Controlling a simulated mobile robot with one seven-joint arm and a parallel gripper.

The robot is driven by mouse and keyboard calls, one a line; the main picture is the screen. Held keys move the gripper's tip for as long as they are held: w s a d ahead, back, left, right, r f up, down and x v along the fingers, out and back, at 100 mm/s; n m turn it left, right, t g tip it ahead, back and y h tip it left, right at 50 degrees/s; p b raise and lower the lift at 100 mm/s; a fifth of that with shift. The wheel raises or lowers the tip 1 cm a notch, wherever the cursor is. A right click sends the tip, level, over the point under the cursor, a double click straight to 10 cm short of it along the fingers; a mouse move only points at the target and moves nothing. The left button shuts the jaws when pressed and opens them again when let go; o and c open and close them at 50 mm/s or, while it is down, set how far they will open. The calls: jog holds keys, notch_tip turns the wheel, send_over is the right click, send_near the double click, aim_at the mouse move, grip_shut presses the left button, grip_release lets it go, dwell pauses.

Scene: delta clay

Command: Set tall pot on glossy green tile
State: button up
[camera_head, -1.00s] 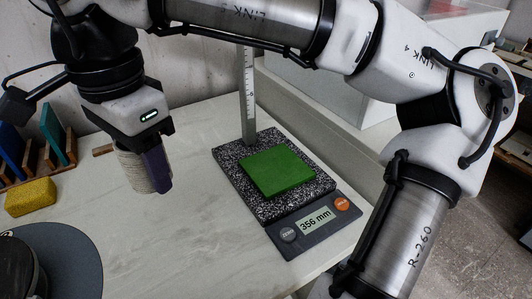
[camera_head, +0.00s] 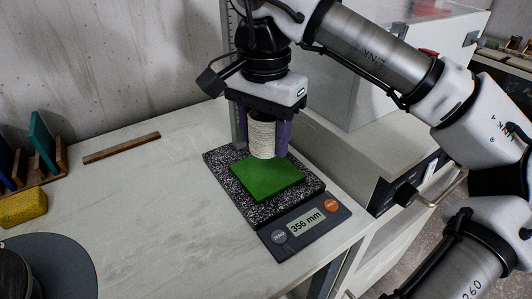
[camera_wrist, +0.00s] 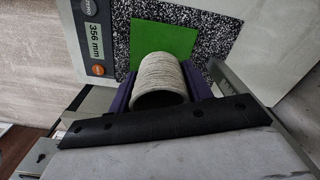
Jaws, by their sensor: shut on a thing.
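The tall pot (camera_head: 263,138) is a pale, ribbed cylinder held upright in my gripper (camera_head: 268,140). The purple fingers are shut on its two sides. In the wrist view the pot (camera_wrist: 160,78) shows its round open end between the fingers of my gripper (camera_wrist: 165,92). The glossy green tile (camera_head: 265,186) lies flat on a speckled black-and-white plate; it also shows in the wrist view (camera_wrist: 165,38). In the head view the pot's lower end overlaps the far part of the tile. I cannot tell whether they touch.
The speckled plate (camera_head: 225,172) belongs to a height gauge with a display (camera_head: 306,221) reading 356 mm and an upright ruler behind my gripper. A yellow sponge (camera_head: 22,207), a wooden strip (camera_head: 122,148) and a grey disc (camera_head: 70,262) lie left. The table's middle is clear.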

aim_at(266, 171)
jog(key=shift+d+f, duration=0.15)
jog(key=shift+f, duration=2.25)
jog(key=shift+w+f, duration=0.1)
jog(key=shift+f, duration=0.15)
jog(key=o, duration=1.1)
jog(key=shift+r, duration=4)
